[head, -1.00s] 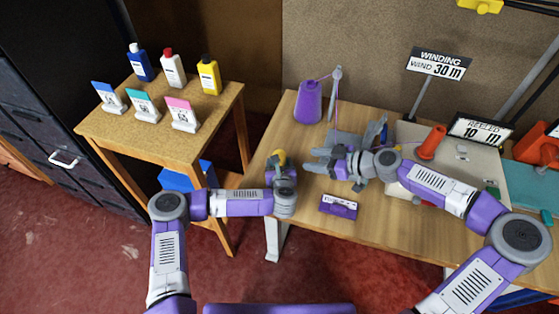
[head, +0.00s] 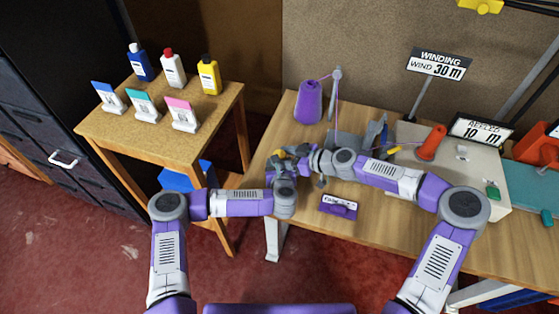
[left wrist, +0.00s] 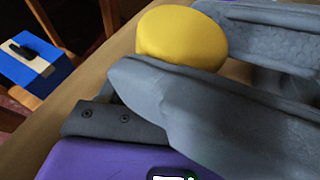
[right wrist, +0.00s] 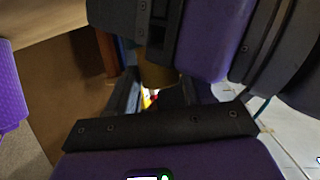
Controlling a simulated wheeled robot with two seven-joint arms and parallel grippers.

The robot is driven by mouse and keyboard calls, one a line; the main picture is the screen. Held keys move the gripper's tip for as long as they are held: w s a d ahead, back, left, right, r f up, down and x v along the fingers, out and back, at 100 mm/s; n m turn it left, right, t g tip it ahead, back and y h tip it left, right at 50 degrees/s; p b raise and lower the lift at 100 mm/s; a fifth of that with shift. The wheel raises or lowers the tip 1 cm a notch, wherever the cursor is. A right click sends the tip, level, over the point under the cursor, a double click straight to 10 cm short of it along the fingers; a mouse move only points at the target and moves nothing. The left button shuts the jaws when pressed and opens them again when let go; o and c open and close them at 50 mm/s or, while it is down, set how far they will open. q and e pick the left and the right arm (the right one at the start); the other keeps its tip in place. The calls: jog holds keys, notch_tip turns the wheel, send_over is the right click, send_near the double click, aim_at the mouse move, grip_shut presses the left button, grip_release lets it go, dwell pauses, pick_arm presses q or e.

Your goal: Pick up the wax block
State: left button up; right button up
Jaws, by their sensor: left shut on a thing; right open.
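The wax block, as I take it, is a rounded yellow piece (left wrist: 182,38) between the fingers of my left gripper in the left wrist view. Only a small yellow patch of it (head: 280,154) shows in the head view, above the left edge of the workbench. My left gripper (head: 283,166) is shut on it. My right gripper (head: 300,155) is open and close beside the left one, pointing left toward it. In the right wrist view a dim yellow surface (right wrist: 157,74) lies ahead between the right fingers (right wrist: 158,95). Whether the right fingers touch it is hidden.
The workbench (head: 395,228) holds a purple labelled box (head: 338,205), a purple thread cone (head: 309,103), an orange-red cone (head: 431,142) and a pale machine plate (head: 485,170). A side table (head: 95,128) at left carries bottles and cards. A blue box (left wrist: 35,62) is below.

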jog(key=c, duration=0.7)
jog(key=shift+c, duration=0.2)
